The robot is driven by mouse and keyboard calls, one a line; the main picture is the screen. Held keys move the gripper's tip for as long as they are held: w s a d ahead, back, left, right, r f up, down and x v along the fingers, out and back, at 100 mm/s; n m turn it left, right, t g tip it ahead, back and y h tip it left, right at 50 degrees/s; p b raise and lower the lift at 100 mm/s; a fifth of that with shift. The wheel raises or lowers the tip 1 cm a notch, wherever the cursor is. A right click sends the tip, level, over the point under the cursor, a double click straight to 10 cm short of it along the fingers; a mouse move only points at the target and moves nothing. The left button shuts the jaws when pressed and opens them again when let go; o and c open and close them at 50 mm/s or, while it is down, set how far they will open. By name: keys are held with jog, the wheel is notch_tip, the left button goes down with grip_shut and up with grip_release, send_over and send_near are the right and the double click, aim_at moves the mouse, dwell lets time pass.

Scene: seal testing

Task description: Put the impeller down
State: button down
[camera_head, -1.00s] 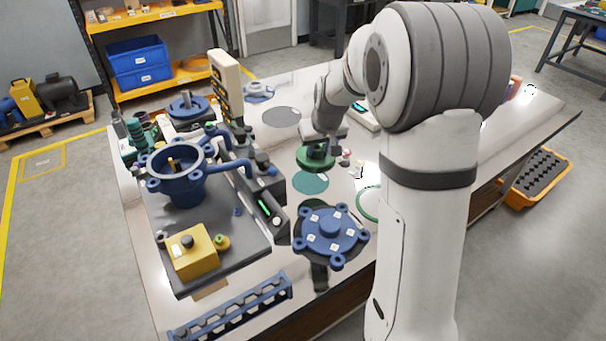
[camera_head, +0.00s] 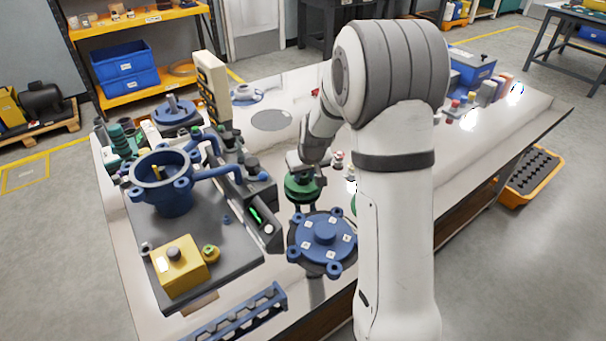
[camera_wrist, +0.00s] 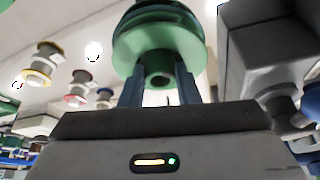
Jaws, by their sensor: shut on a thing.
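The green impeller (camera_head: 301,188) is in my gripper (camera_head: 303,176), at the middle of the bench behind the blue lobed cover. In the wrist view the impeller (camera_wrist: 157,42) shows its round green plates and a central hub. The fingers of my gripper (camera_wrist: 160,85) are shut on the hub, one on each side. Whether the impeller touches the surface below or hangs just above it, I cannot tell. The teal disc on the bench is largely hidden behind the impeller and gripper.
The blue lobed cover (camera_head: 324,238) lies close in front of the impeller. The blue pump housing (camera_head: 163,180) and yellow box (camera_head: 179,266) stand on a dark plate at left. A grey disc (camera_head: 271,120) lies behind. Small coloured spools (camera_wrist: 38,65) stand nearby.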

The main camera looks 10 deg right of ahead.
jog(key=shift+r, duration=0.15)
jog(key=c, duration=1.5)
grip_release()
jog(key=shift+f, duration=0.25)
jog(key=shift+c, duration=0.2)
jog(key=o, duration=0.5)
jog(key=shift+c, duration=0.2)
jog(key=shift+r, duration=0.1)
